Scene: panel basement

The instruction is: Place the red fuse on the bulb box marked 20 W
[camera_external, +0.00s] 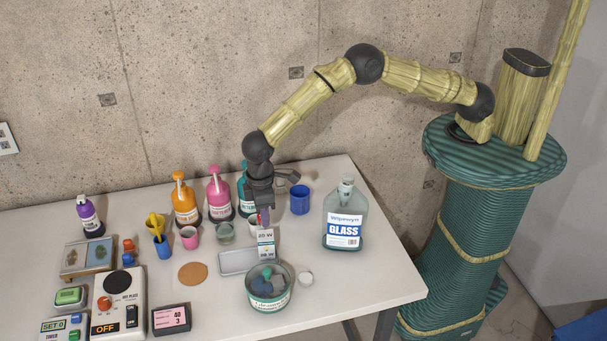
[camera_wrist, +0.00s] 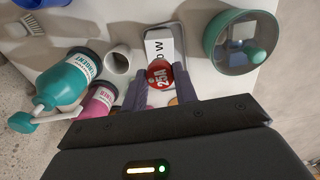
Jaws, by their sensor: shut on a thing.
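My gripper (camera_external: 263,222) points down just above the white bulb box (camera_external: 265,238), which is marked 20 W. In the wrist view, my gripper (camera_wrist: 160,86) is shut on the red fuse (camera_wrist: 159,73), whose round red face reads 25A. The fuse covers part of the bulb box (camera_wrist: 158,46) in that view, and only part of its marking shows. I cannot tell whether the fuse touches the box. The fuse is not clearly visible in the external view, where the fingers hide most of it.
A large glass-cleaner bottle (camera_external: 345,215) and a blue cup (camera_external: 300,200) stand right. Pump bottles (camera_external: 219,197) stand behind left. The table's right front is clear.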

